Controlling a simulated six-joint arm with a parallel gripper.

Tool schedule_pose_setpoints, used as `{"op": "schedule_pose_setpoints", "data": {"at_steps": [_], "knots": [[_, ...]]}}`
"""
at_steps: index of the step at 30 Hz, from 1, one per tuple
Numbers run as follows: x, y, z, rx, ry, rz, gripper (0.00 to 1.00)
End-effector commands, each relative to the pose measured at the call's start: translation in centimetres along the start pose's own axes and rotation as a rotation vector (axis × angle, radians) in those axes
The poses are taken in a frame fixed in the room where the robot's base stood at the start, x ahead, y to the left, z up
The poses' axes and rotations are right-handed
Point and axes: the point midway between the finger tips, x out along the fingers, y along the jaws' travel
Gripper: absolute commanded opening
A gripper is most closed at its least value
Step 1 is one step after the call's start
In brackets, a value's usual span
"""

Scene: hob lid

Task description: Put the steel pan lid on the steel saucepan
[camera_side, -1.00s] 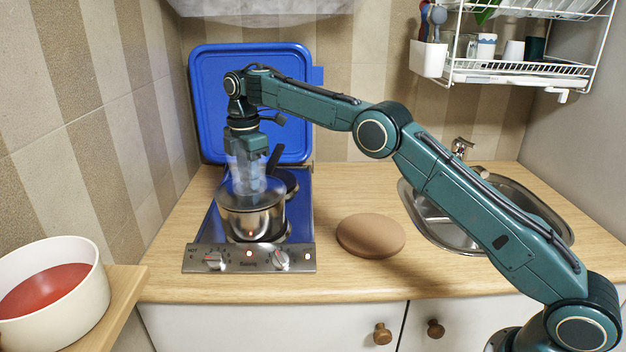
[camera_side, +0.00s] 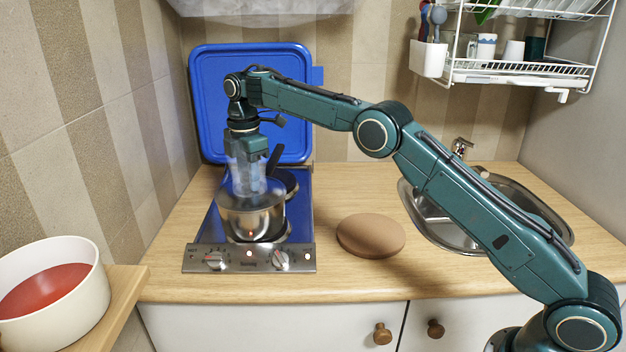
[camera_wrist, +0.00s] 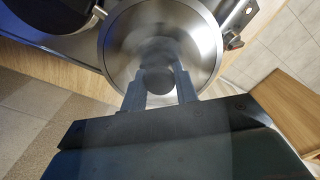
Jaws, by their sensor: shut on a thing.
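The steel saucepan (camera_side: 238,222) stands on the front of the hob. The round steel pan lid (camera_wrist: 125,45) shows in the wrist view, with its dark knob between my fingers. My gripper (camera_wrist: 158,85) is shut on the lid's knob. In the side view my gripper (camera_side: 248,185) is directly over the saucepan, and the lid is level at the pan's rim. Steam and the fingers blur that spot, so I cannot tell whether the lid is fully seated.
A dark pan (camera_side: 288,181) sits behind the saucepan. The raised blue hob cover (camera_side: 210,95) stands behind. The control panel (camera_side: 230,263) runs along the front. A brown oval object (camera_side: 370,236) lies to the right. A white pot (camera_side: 75,310) stands at lower left.

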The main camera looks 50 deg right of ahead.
Motion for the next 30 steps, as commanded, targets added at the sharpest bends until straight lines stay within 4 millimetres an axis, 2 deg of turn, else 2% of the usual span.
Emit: {"op": "schedule_pose_setpoints", "data": {"at_steps": [1, 2, 5, 19, 30], "knots": [[-0.1, 0.0, 0.0, 0.000, 0.000, 0.001, 0.00], [-0.1, 0.0, 0.0, 0.000, 0.000, 0.001, 0.35], [-0.1, 0.0, 0.0, 0.000, 0.000, 0.001, 0.55], [-0.3, 0.0, 0.0, 0.001, 0.000, 0.000, 0.55], [-2.2, 0.0, 0.0, 0.000, 0.000, 0.000, 0.55]]}}
